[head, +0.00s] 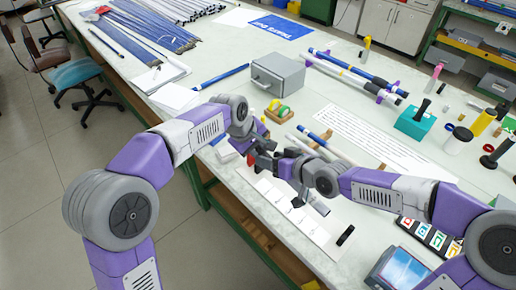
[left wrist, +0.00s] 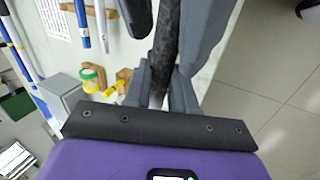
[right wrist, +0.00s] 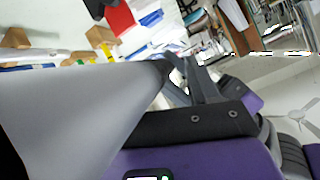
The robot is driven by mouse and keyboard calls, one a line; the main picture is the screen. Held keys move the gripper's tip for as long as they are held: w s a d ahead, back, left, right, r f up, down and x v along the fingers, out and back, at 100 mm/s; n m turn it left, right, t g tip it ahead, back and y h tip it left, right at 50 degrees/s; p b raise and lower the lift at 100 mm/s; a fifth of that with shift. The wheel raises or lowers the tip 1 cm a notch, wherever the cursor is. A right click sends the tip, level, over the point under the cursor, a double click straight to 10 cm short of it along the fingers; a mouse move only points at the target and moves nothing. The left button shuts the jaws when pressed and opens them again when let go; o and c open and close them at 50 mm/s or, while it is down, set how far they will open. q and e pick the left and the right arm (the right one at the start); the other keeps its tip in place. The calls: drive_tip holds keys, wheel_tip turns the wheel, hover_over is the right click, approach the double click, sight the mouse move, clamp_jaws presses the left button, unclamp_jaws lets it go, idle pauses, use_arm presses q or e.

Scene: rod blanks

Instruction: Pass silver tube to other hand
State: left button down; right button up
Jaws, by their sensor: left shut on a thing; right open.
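The silver tube is a grey cylinder; its bare end (head: 320,207) shows below my right gripper in the head view. It fills the left of the right wrist view as a large pale grey body (right wrist: 70,105), very close to that camera. My left gripper (left wrist: 163,82) is shut on a dark, textured stretch of a rod (left wrist: 166,42), which appears to be part of this tube. My right gripper (right wrist: 190,75) is open beside the tube's dark far part. Whether the tube lies between its fingers is hidden. Both grippers are close together above the table's front edge.
A grey metal box (head: 278,75) stands behind the grippers. Blue and white rods (head: 355,75) lie on a rack at the back. White sheets (head: 290,215) lie on the table below the grippers. A teal block (head: 413,121) stands to the right.

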drive_tip(key=shift+d, duration=0.1)
drive_tip(key=shift+v, duration=3.95)
